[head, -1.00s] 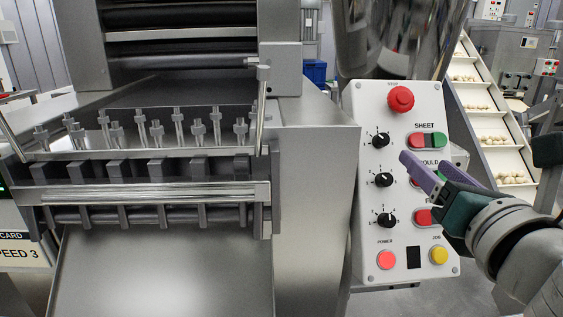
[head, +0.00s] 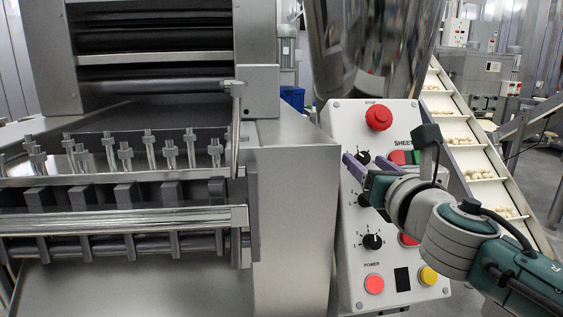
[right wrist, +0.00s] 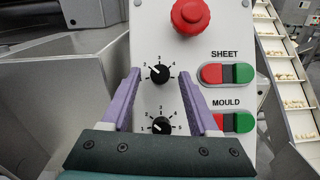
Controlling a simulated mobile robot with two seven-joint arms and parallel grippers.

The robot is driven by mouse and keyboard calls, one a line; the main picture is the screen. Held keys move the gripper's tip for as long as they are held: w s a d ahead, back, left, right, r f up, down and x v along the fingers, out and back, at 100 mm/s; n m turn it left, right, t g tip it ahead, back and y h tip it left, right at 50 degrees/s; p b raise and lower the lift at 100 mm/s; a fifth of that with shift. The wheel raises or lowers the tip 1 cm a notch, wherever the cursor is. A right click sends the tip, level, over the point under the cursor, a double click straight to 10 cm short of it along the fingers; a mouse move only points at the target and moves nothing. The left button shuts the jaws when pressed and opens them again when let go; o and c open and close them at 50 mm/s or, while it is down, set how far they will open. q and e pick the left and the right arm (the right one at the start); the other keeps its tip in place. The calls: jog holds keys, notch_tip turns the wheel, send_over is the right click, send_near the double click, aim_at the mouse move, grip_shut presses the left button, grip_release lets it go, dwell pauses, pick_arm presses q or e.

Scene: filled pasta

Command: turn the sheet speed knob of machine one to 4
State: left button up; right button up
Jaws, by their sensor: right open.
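The sheet speed knob (right wrist: 159,73) is the upper black dial on the white control panel (head: 342,120), beside the SHEET label and its red and green buttons (right wrist: 228,73). In the right wrist view its white pointer aims up-left, toward about 2. In the head view this knob (head: 362,157) is partly covered by my right gripper (head: 357,168). The gripper is open, its two purple fingers (right wrist: 159,78) on either side of the knob in the right wrist view, with gaps to it. I cannot tell whether the tips reach its depth. My left gripper is not in view.
Below sits the MOULD knob (right wrist: 161,125), and a third knob (head: 372,241) is lower. A red stop button (head: 379,118) is above. Red (head: 374,284) and yellow (head: 428,276) buttons are at the bottom. A metal machine (head: 290,220) stands left; a conveyor (head: 462,160) is right.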

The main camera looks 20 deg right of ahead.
grip_shut()
dwell(0.5)
